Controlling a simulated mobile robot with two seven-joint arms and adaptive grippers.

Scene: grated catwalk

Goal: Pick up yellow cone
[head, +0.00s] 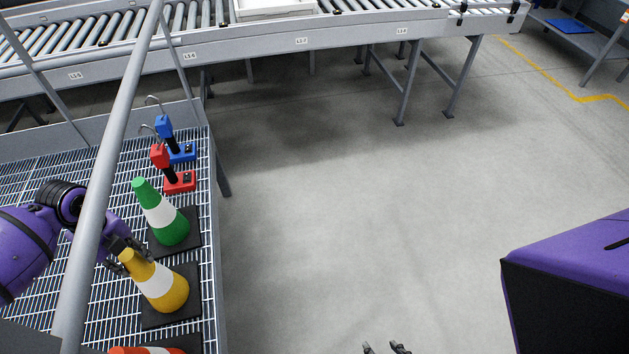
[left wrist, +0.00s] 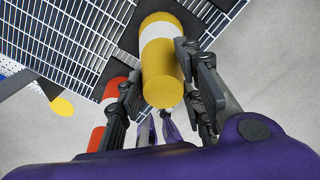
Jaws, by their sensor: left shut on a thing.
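The yellow cone (head: 172,297) has a white band and a square black base. It stands on the grated deck (head: 105,310) at the left of the head view. My left gripper (head: 124,260) is at the cone's tip, its fingers closed around the top. In the left wrist view the yellow cone (left wrist: 162,83) lies between the two fingers of the left gripper (left wrist: 165,88). Two dark fingertips of my right gripper (head: 385,348) show at the bottom edge of the head view, apart and with nothing between them.
A green cone (head: 173,230) stands just behind the yellow one, and an orange cone (head: 140,350) is in front. Red (head: 180,182) and blue (head: 182,153) hooked items stand farther back. A grey rail (head: 112,150) crosses before my left arm. A roller conveyor (head: 240,45) runs behind.

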